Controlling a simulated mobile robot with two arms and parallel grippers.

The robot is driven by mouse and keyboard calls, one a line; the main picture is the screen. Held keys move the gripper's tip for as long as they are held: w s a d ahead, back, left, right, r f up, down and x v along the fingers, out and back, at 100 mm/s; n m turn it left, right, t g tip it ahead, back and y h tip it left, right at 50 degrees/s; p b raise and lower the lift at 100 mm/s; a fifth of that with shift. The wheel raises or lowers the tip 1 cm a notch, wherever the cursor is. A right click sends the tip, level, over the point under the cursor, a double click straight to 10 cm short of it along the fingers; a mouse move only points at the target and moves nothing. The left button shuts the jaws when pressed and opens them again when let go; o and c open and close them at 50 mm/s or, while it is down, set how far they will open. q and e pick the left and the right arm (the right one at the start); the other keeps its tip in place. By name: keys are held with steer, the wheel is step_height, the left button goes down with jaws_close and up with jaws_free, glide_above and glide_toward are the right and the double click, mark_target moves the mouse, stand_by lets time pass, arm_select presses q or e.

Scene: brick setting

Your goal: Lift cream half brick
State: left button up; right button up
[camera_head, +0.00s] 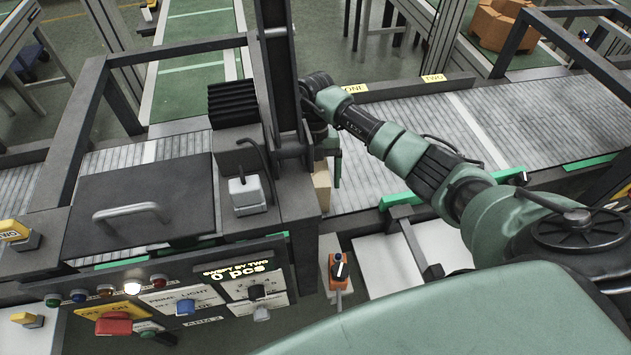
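A cream half brick (321,187) sits at the edge of the grey slatted conveyor, close against the right side of the dark machine housing. Its upper part is partly hidden by my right gripper and the machine frame. My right gripper (331,172) points down at the brick, with one green finger visible along its right side. The other finger is hidden, so I cannot tell whether the fingers touch the brick. My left gripper is not in view.
The dark machine housing (292,175) and its upright post stand left of my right gripper. The conveyor (480,125) runs clear to the right, with labels ONE (354,88) and TWO (433,78) behind. A control panel (180,303) and an orange switch (338,270) are in front.

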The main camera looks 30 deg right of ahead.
steer(key=shift+f, duration=0.25)
stand_by(0.4)
jaws_close()
